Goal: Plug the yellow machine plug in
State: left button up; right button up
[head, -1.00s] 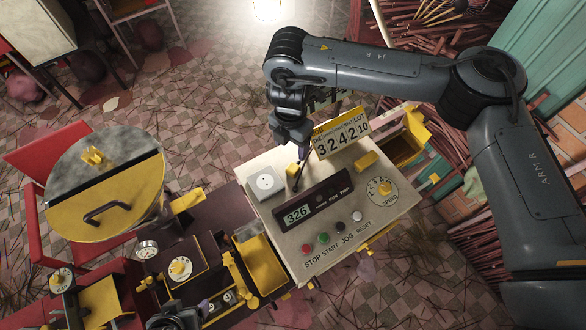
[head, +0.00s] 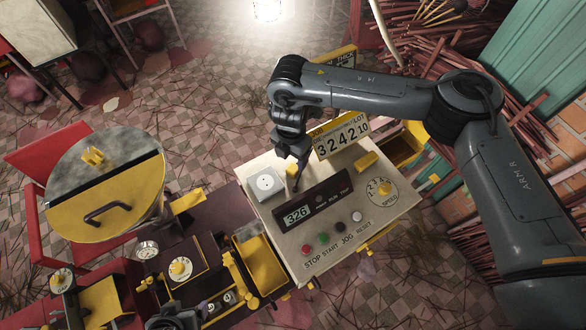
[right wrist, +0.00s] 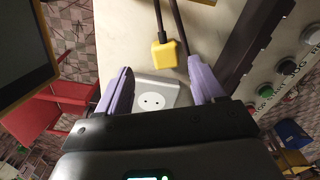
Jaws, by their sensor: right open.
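The yellow plug (right wrist: 165,55) lies on the cream panel top (right wrist: 135,30) with a dark cord running from it, in the right wrist view. The white two-hole socket (right wrist: 153,100) is closer to my wrist camera, between the fingers in the picture; it also shows in the head view (head: 265,183). My right gripper (right wrist: 162,82) is open, its purple fingers apart with nothing between them that I can see gripped. In the head view my right gripper (head: 297,178) is over the panel, right of the socket, and hides the plug. My left gripper (head: 178,318) is partly visible at the bottom edge.
The panel carries a 326 display (head: 298,214), several buttons (head: 322,238), a speed dial (head: 383,188) and a yellow number sign (head: 340,138) behind. A yellow-lidded drum (head: 105,190) stands at left. A yellow bin (head: 258,262) is beside the panel.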

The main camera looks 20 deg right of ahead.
aim_at(293, 168)
jog(key=shift+s+f, duration=0.1)
jog(key=shift+f, duration=0.15)
jog(key=f, duration=0.1)
jog(key=f+p, duration=0.1)
jog(key=f, duration=0.2)
jog(key=shift+s+d+p, duration=0.1)
jog(key=shift+s+p, duration=0.25)
jog(key=shift+f, duration=0.4)
jog(key=shift+c, duration=0.5)
jog(key=shift+c, duration=1.1)
jog(key=c, duration=0.8)
jog(key=shift+o, duration=0.2)
